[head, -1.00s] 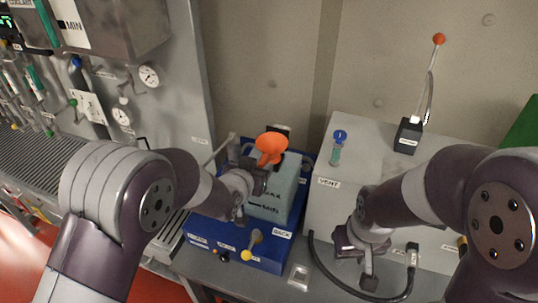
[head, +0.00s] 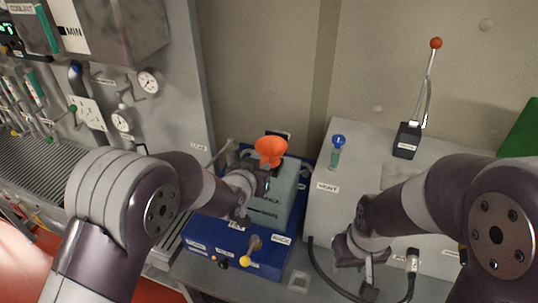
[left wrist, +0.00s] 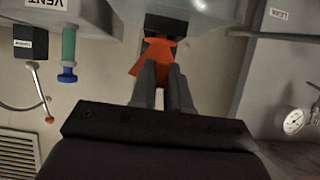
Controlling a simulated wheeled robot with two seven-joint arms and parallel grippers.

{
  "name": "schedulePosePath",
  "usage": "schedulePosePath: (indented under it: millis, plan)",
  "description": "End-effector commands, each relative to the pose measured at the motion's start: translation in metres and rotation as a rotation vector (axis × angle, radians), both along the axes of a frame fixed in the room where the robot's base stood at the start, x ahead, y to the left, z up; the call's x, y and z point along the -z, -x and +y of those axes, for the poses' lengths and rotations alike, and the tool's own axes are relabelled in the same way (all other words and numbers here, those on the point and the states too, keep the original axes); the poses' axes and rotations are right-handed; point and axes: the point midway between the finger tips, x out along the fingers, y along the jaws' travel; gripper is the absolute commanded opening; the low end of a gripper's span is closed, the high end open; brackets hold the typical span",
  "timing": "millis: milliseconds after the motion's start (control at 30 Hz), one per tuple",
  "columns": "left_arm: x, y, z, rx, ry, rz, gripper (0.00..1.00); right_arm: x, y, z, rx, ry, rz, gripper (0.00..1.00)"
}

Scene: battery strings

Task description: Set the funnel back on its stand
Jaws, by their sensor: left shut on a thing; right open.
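The orange funnel (head: 271,151) is in my left gripper (head: 264,176), above the grey-green block (head: 270,207) on the blue base. In the head view its wide mouth faces up. In the left wrist view the funnel (left wrist: 152,58) is between the two fingers of my left gripper (left wrist: 164,78), close to a dark part (left wrist: 160,24). I cannot tell whether the funnel touches anything below, and I cannot clearly make out its stand. My right gripper (head: 367,273) is open and empty, low in front of the VENT box.
The blue base (head: 208,231) has a yellow-knobbed lever (head: 250,248) in front. The grey VENT box (head: 318,205) carries a blue-topped teal tube (head: 337,150) and an orange-knobbed lever (head: 430,80). A gauge panel (head: 180,90) stands at the left.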

Motion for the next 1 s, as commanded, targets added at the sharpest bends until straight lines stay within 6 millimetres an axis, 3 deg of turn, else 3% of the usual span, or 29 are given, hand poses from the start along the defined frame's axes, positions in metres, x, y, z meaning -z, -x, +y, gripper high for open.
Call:
schedulePosePath:
  millis: [600,1000]
  plan:
    - [-0.035,0.000,0.000,0.000,0.000,-0.001,0.00,-0.020,0.000,0.000,0.000,0.000,0.000,0.43]
    - [-0.035,0.000,0.000,0.000,0.000,-0.001,0.00,-0.019,0.000,0.000,0.000,0.000,0.000,0.43]
